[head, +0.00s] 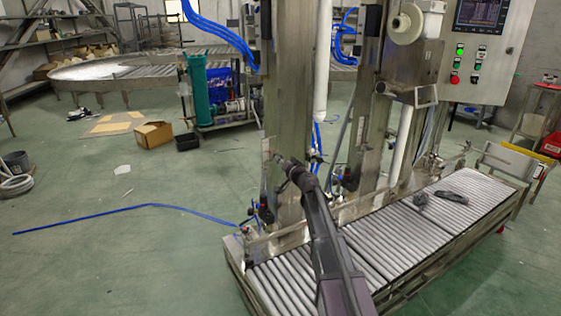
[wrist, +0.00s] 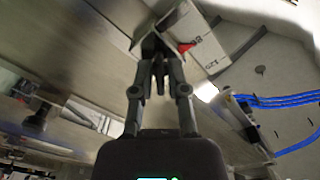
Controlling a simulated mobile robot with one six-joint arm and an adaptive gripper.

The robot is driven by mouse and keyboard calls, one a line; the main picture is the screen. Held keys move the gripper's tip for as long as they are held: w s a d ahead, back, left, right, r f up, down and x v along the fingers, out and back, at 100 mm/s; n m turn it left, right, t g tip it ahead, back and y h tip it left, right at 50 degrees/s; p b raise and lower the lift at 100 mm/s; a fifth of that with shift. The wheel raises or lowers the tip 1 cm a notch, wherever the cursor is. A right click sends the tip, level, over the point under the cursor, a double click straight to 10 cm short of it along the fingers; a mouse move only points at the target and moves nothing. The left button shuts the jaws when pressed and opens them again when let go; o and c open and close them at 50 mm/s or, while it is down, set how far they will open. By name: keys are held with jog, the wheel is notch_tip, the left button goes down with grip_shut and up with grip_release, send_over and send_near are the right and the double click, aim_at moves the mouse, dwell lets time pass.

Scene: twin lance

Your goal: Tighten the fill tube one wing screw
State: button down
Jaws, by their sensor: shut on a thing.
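In the head view my dark arm reaches up from the bottom to the base of the left steel column (head: 287,110), with my gripper (head: 283,165) against its lower part. In the wrist view my gripper (wrist: 160,62) has its two fingers nearly together, their tips at a small dark part beside a pale block with printed marks (wrist: 208,50). The gripper is shut on this part, which I take to be the wing screw; the fingertips hide most of it. A small red part (wrist: 186,47) shows just right of the tips. A white tube (head: 322,60) hangs right of the left column.
A roller conveyor (head: 370,255) runs below and right of my arm, with dark items (head: 450,197) on it. A second steel column (head: 366,110) and a control panel (head: 480,50) stand to the right. A blue hose (head: 150,206) lies on the open floor at left.

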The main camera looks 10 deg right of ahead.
jog(key=shift+m, duration=3.8)
jog(key=shift+m, duration=1)
jog(key=c, duration=0.8)
grip_release()
jog(key=shift+o, duration=0.2)
